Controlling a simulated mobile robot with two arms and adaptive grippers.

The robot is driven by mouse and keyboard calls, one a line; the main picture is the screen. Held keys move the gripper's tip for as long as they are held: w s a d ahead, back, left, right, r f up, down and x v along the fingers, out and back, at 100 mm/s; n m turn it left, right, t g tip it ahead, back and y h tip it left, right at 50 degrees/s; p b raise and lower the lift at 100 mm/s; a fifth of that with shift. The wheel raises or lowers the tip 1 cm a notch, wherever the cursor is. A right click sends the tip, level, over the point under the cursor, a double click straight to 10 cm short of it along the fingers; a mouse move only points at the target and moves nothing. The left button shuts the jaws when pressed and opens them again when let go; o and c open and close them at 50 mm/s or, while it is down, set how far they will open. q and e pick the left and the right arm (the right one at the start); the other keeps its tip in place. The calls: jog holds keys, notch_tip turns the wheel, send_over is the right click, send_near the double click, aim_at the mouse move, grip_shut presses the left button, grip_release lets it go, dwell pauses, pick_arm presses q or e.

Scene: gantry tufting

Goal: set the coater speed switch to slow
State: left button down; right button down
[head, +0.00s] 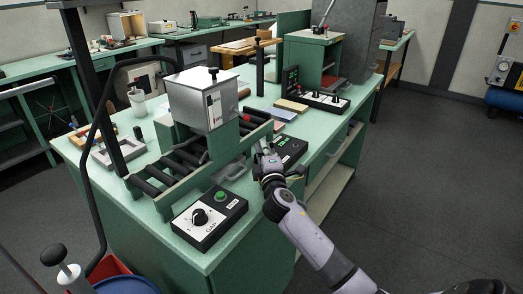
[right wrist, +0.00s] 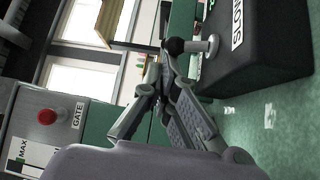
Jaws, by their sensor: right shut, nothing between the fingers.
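The coater speed switch is a short lever with a black ball tip (right wrist: 176,46) and a metal base, on the side of a black box (right wrist: 262,50). A white label reading SLOW (right wrist: 237,24) is beside the lever. In the head view the black box (head: 291,149) sits on the green bench; its lever is too small to make out there. My right gripper (head: 266,152) is at the box's left side. Its fingers (right wrist: 158,78) are shut and empty, with the tips close to the ball; I cannot tell whether they touch. My left gripper is out of view.
The white coater hopper (head: 203,98) stands over black rollers (head: 170,168) left of my gripper. A red knob (right wrist: 47,116) marked GATE shows in the wrist view. A black control box (head: 209,219) with a dial is at the front bench edge. The floor at right (head: 440,170) is clear.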

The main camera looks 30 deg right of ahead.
jog(key=shift+s, duration=0.15)
jog(key=shift+s+d+r, duration=0.15)
jog(key=shift+s+d, duration=0.2)
jog(key=shift+s, duration=0.25)
dwell(0.7)
jog(key=shift+s+a, duration=0.15)
jog(key=shift+s, duration=0.1)
jog(key=v, duration=1.1)
jog(key=shift+s, duration=0.3)
